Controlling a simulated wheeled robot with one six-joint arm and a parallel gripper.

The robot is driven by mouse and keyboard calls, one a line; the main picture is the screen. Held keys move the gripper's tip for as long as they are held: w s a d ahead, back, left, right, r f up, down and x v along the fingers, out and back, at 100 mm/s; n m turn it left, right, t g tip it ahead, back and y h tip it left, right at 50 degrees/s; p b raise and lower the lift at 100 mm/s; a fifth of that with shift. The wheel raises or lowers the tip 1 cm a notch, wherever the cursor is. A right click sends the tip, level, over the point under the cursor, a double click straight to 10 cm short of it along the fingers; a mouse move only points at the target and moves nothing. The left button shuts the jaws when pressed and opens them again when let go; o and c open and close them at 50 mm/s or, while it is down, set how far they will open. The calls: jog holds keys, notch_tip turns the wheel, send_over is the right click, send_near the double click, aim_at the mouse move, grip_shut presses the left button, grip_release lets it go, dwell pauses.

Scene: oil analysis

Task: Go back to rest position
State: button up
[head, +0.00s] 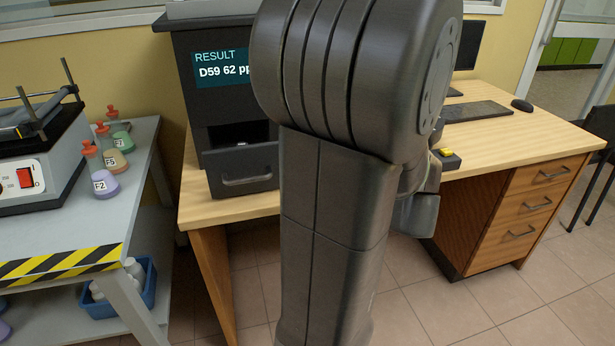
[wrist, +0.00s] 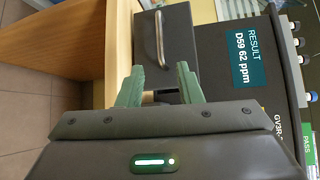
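My gripper (wrist: 160,88) shows in the wrist view with its two green fingertips apart and nothing between them. It faces the dark analysis machine (wrist: 228,75) and its drawer handle (wrist: 159,40). In the head view my own arm stands in the middle and hides much of the desk; the gripper end is mostly hidden behind it. The machine (head: 187,90) stands on the wooden desk left of my arm. Its screen (head: 221,68) reads RESULT D59 62 pp, cut off by my arm; the wrist view shows 62 ppm.
A grey bench (head: 130,190) at left holds flasks with red stoppers (head: 104,182) and a shaker device (head: 30,160). A blue bin (head: 120,300) sits on its lower shelf. The wooden desk (head: 490,135) carries a keyboard, a mouse (head: 522,105) and a yellow button (head: 445,152).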

aim_at(255, 180)
jog(key=b+x, duration=0.2)
jog(key=x, duration=1.2)
jog(key=shift+r, duration=0.1)
